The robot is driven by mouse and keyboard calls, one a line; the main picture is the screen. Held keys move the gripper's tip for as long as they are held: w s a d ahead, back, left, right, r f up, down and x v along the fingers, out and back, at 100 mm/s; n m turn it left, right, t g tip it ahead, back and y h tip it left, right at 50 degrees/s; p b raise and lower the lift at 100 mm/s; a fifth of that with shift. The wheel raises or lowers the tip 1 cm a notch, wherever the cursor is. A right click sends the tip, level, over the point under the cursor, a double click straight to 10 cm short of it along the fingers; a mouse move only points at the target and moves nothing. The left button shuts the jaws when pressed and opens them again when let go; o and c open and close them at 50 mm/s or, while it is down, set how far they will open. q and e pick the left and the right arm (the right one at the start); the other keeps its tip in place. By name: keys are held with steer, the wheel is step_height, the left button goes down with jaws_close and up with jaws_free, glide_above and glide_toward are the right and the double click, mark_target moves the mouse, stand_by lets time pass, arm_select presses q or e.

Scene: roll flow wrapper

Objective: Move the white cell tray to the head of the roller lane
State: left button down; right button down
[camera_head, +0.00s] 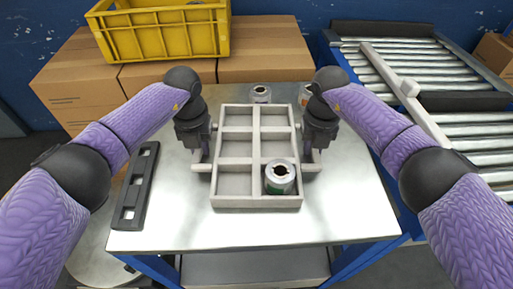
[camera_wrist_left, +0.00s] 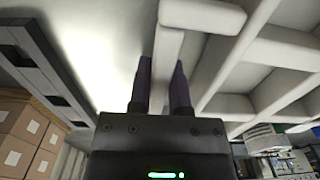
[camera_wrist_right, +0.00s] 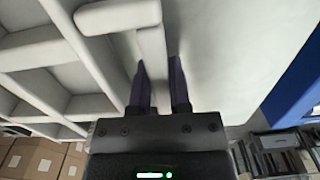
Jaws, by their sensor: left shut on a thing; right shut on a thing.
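The white cell tray (camera_head: 256,202) is in the middle of the metal table in the head view, with two columns of cells. A silver and green can (camera_head: 280,177) stands in its near right cell; the other cells look empty. My left gripper (camera_head: 205,155) is shut on the tray's left handle, and the left wrist view shows the handle bar (camera_wrist_left: 165,60) between its fingers. My right gripper (camera_head: 313,155) is shut on the right handle, with its bar (camera_wrist_right: 152,60) between the fingers. Whether the tray touches the table is unclear. The roller lane (camera_head: 470,130) is at the right.
Cans (camera_head: 260,93) stand just behind the tray. A black slotted bar (camera_head: 137,185) lies at the table's left side. Cardboard boxes (camera_head: 75,80) and a yellow crate (camera_head: 160,40) are behind the table.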

steer(key=shift+r, duration=0.1)
stand_by(0.4)
